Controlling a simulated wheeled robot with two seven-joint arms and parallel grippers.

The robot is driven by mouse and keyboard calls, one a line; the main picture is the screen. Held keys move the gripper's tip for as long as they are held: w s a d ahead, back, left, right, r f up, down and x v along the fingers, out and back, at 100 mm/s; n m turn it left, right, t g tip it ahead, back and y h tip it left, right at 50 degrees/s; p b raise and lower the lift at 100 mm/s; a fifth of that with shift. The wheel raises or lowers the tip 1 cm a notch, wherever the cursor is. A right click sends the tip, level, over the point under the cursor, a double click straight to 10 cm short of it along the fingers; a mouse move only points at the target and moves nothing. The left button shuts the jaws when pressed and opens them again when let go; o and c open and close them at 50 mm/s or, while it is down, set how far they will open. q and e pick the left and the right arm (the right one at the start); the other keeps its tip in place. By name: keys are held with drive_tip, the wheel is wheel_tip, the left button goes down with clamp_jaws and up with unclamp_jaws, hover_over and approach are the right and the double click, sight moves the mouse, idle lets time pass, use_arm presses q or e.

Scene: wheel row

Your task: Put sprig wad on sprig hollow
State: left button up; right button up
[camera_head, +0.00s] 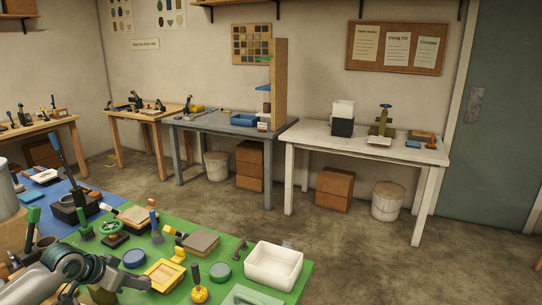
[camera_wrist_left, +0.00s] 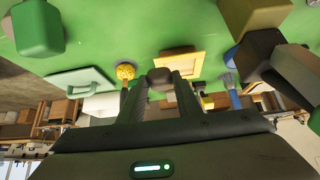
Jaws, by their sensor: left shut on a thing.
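My left gripper (camera_head: 138,281) reaches in from the lower left, low over the green mat. In the left wrist view its two fingers (camera_wrist_left: 160,84) are shut on a small dark grey-brown lump (camera_wrist_left: 160,75), which I take to be the sprig wad. I cannot make the lump out in the head view. A yellow square block with a paler recessed middle (camera_head: 165,276), likely the sprig hollow, lies just beyond the fingertips; it also shows in the left wrist view (camera_wrist_left: 179,65). The lump looks apart from it. My right gripper is not in view.
A pale green handled float (camera_head: 250,297) lies at the front edge.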

use_arm(q)
drive_tip(key=s+d+r+m+g+h, duration=0.1)
drive_tip(key=s+d+r+m, duration=0.2)
drive_tip(key=s+d, duration=0.5)
drive_tip(key=s+d+r+m+g+h, duration=0.1)
drive_tip(key=s+d+r+m+h, duration=0.1)
drive_tip(key=s+d+r, duration=0.4)
drive_tip(key=s+d, duration=0.3)
drive_tip(key=d, duration=0.3)
drive_tip(key=shift+d+m+g, duration=0.2)
drive_tip(key=shift+m+g, duration=0.1)
drive_tip(key=shift+m, duration=0.1)
drive_tip(key=shift+d+r, duration=0.1)
drive_tip(key=shift+s+a, duration=0.1)
drive_tip(key=shift+a, duration=0.15)
